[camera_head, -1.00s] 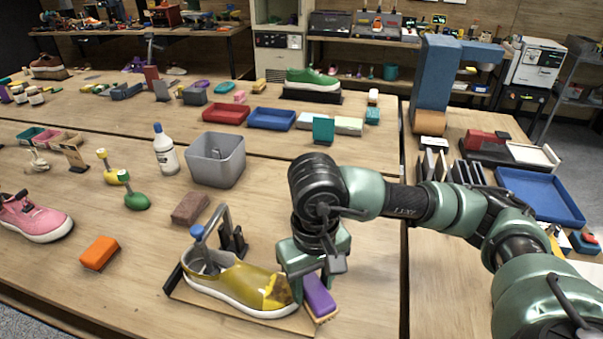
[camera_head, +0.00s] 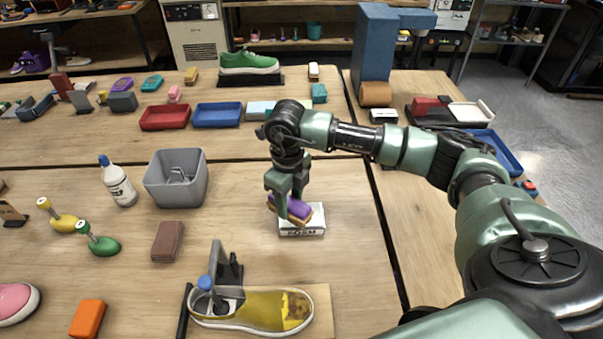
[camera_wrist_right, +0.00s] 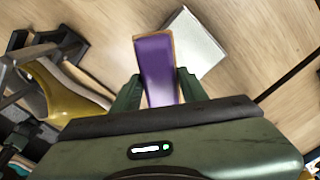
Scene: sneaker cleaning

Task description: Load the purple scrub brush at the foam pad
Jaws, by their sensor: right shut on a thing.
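The purple scrub brush (camera_head: 297,208) has a purple back and a tan bristle side. My right gripper (camera_head: 286,200) is shut on it and holds it tilted over the foam pad (camera_head: 303,230), a pale block with "FOAM" on its front. I cannot tell whether the bristles touch the pad. In the right wrist view, the brush (camera_wrist_right: 157,70) lies between the fingers of my right gripper (camera_wrist_right: 158,92), and the pad's pale top (camera_wrist_right: 190,45) shows just beyond and to the right. My left gripper is not in view.
A yellow shoe (camera_head: 255,309) on a board with a stand is in front of the pad. A grey bin (camera_head: 176,180), white bottle (camera_head: 118,182) and brown block (camera_head: 168,240) are to the left. Red (camera_head: 165,118) and blue (camera_head: 217,115) trays lie behind. The table right of the pad is clear.

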